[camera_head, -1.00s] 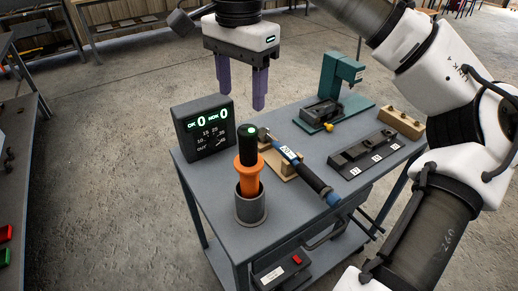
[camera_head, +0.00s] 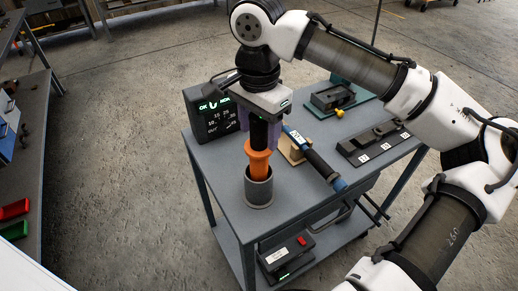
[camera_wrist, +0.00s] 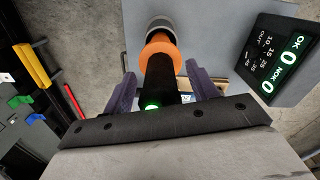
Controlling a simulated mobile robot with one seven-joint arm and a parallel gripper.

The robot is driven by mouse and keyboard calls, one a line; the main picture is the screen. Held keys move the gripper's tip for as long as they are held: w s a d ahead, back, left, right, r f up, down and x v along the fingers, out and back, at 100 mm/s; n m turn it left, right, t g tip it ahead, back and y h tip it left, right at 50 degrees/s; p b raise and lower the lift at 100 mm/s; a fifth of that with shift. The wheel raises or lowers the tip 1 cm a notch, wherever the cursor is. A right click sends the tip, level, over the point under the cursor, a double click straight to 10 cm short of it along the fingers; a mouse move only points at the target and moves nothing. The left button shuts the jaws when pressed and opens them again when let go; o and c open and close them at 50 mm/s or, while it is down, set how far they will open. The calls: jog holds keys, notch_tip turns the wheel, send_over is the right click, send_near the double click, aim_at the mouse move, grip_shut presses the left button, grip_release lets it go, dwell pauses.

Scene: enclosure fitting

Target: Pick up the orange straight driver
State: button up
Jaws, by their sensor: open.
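The orange straight driver (camera_head: 257,162) stands upright in a grey cylindrical holder (camera_head: 259,190) on the cart top. Its body is orange below and its grip is black above, with a green light at the top end in the wrist view (camera_wrist: 160,56). My gripper (camera_head: 258,135) is right over the driver, pointing down. In the wrist view its two purple fingers (camera_wrist: 163,88) are open, one on each side of the black grip. I cannot tell whether either finger touches it.
A display box (camera_head: 211,115) stands at the cart's left back. A blue-and-black wrench-like tool (camera_head: 318,160) lies on a wooden stand just right of the driver. A dark tray (camera_head: 372,144) and a teal press base (camera_head: 337,99) are farther right.

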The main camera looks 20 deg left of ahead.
jog(key=shift+f, duration=0.85)
jog(key=shift+c, duration=0.5)
grip_shut()
jog(key=shift+r, duration=0.1)
notch_tip(320, 180, up, 23)
jog(key=p, duration=0.3)
dwell(0.4)
jog(key=shift+a, duration=0.1)
